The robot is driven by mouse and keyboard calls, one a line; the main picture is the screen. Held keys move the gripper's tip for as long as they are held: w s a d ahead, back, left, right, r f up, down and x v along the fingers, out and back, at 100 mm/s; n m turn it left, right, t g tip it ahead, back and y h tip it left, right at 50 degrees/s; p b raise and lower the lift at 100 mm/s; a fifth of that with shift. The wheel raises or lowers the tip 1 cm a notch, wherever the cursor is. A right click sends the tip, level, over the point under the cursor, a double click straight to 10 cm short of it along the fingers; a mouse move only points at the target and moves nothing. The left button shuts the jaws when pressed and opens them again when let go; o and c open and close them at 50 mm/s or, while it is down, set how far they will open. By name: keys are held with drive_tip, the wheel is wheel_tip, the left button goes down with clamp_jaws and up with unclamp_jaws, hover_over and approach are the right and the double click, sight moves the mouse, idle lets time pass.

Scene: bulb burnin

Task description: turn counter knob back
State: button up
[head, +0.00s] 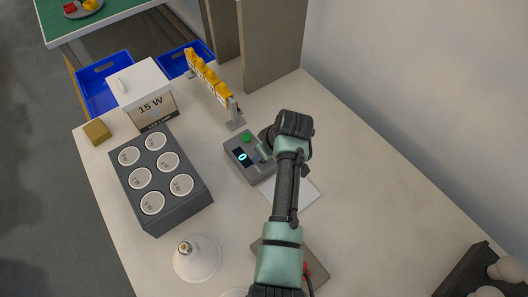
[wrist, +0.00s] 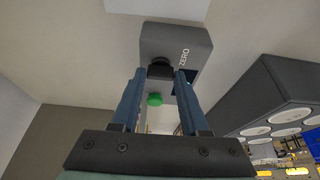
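The counter (head: 235,146) is a grey box on the table, with a lit display (head: 242,156) that reads 0 and a green button (head: 246,137). In the head view my gripper (head: 266,150) is down at the counter's right side, and my arm hides the knob there. In the wrist view the black knob (wrist: 160,66) sits on the counter (wrist: 173,38), beside the word ZERO. My gripper's two blue fingers (wrist: 160,74) stand on either side of the knob and appear to touch it, with no clear gap. The green button (wrist: 155,99) shows between the fingers.
A rack of yellow pieces (head: 208,78) stands behind the counter. A white bulb (head: 197,259) lies in front.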

drive_tip(key=o, duration=0.4)
drive_tip(key=shift+c, duration=0.2)
drive_tip(key=v, duration=1.3)
drive_tip(key=shift+w+r, duration=0.1)
